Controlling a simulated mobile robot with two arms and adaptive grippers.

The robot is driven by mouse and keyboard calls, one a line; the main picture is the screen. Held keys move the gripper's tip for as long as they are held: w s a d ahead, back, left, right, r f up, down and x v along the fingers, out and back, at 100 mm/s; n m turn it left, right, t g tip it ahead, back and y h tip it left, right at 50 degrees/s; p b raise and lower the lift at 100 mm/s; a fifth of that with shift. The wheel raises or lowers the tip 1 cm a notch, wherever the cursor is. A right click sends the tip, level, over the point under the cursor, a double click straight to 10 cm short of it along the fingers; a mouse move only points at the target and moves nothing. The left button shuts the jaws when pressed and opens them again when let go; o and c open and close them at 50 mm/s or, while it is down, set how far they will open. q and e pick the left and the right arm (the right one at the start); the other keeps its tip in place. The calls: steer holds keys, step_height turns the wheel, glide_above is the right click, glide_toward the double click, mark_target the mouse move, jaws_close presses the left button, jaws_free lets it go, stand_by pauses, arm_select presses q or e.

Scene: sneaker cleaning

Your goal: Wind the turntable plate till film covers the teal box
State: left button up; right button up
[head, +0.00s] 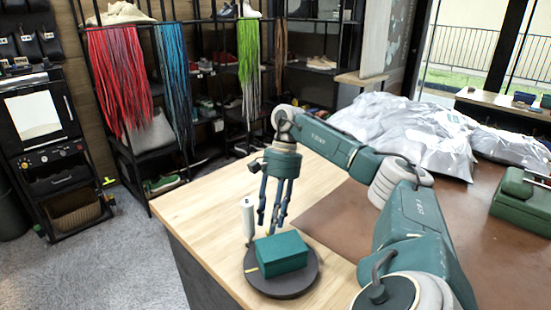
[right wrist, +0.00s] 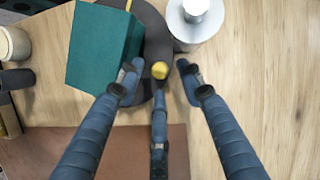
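The teal box (head: 282,254) sits on the dark round turntable plate (head: 283,288) near the table's corner. No film shows on the box's visible faces. A white upright roll (head: 247,217) stands beside the plate; from above it shows in the right wrist view (right wrist: 195,28). My right gripper (head: 271,224) points down behind the box, its fingers spread. In the right wrist view, the fingers (right wrist: 159,76) are apart around a small gold knob (right wrist: 160,70) by the plate's edge; I cannot tell whether any finger touches it. The left gripper is out of view.
The wooden table (head: 205,200) has free room left of the plate. A brown mat (head: 330,225) lies to the right. White plastic bags (head: 425,135) and a green case (head: 522,202) stand farther right. Shelves with coloured laces (head: 118,75) stand behind.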

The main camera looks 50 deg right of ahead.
steer(key=v, duration=1)
steer(key=shift+r, duration=0.25)
steer(key=shift+d, duration=0.15)
steer(key=shift+c, duration=0.5)
